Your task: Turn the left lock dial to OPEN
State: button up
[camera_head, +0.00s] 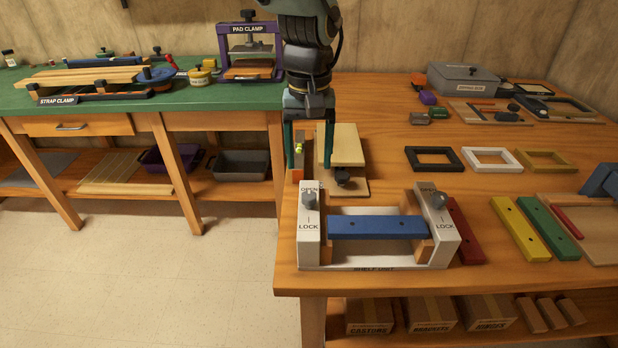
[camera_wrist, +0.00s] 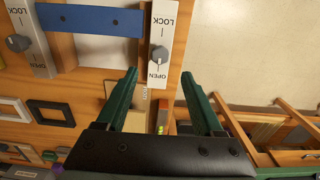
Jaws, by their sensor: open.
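The shelf unit (camera_head: 360,262) stands at the table's front left edge, with a blue bar (camera_head: 376,228) between two white end plates. The left lock dial (camera_head: 309,199) is a grey knob on the left plate, between the words OPEN and LOCK. In the wrist view this dial (camera_wrist: 160,54) lies just beyond my fingertips, on the OPEN side of the plate; I cannot tell exactly where it points. The right dial (camera_head: 438,200) is a similar knob. My gripper (camera_head: 310,168) is open and empty, pointing down behind the left plate. Its green fingers (camera_wrist: 159,78) are apart from the dial.
A board with wooden pieces (camera_head: 346,145) stands close behind the unit, beside my gripper. Red (camera_head: 466,232), yellow (camera_head: 518,230) and green bars lie to the right. Three frames (camera_head: 434,159) lie behind them. A green bench (camera_head: 120,100) is at the left; floor lies between.

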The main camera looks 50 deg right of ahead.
notch_tip(320, 180, up, 2)
jog(key=shift+r, duration=0.25)
dwell(0.5)
jog(key=w+a+n, duration=0.4)
jog(key=w+a, duration=1.4)
jog(key=w, duration=0.3)
jog(key=w+a+f+n+t+p, duration=0.1)
jog(key=a+n, duration=0.4)
jog(key=a, duration=2.4)
jog(key=shift+w+a+f+t, duration=0.3)
jog(key=shift+w+f, duration=0.25)
